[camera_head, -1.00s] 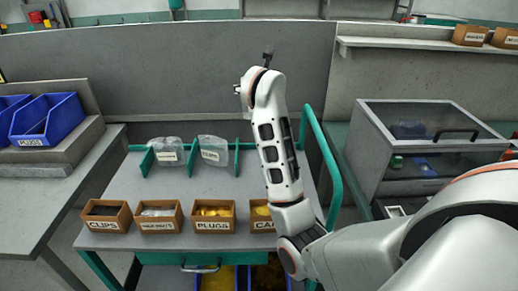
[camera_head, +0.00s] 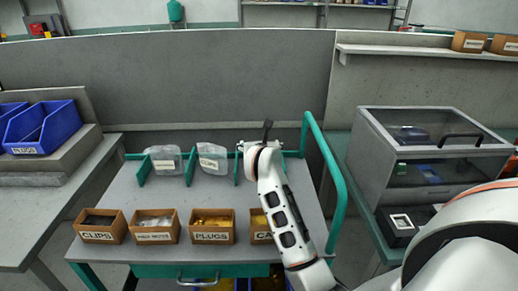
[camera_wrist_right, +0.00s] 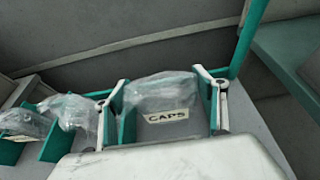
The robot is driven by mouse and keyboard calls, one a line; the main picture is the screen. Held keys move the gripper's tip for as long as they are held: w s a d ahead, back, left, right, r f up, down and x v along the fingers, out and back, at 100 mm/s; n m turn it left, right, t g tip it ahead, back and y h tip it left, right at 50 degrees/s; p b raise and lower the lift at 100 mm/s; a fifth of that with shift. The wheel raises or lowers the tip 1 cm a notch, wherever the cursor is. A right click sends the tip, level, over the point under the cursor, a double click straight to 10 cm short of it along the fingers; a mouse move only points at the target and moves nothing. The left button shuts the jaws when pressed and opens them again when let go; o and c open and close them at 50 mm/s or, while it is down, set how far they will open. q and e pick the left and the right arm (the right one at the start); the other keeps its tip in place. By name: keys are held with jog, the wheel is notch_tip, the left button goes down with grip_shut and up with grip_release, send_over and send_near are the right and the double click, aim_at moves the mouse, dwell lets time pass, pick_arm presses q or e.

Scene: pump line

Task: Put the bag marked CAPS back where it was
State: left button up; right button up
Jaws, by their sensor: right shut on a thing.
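The bag marked CAPS (camera_wrist_right: 160,93) is a clear bag with a white label, upright in the right wrist view. My right gripper (camera_wrist_right: 163,106) has one finger on each side of it and is shut on it. Teal dividers stand at both sides of the bag, close to the fingers. I cannot tell whether its bottom touches the cart top. In the head view my right wrist (camera_head: 262,158) is over the right end of the divider row and hides the bag and fingers. My left gripper is not in view.
Two other clear bags (camera_head: 163,158) (camera_head: 212,158) stand between teal dividers (camera_head: 190,166) to the left. Open bins for clips (camera_head: 100,236), plugs (camera_head: 211,237) and others line the cart's front. A teal rail (camera_head: 335,180) bounds the right side, with a lidded case (camera_head: 440,135) beyond.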

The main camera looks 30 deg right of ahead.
jog(key=shift+f, duration=0.3)
jog(key=shift+f, duration=0.15)
jog(key=o, duration=1.1)
jog(key=shift+c, duration=0.2)
jog(key=p+v, duration=0.1)
jog(key=v, duration=1.1)
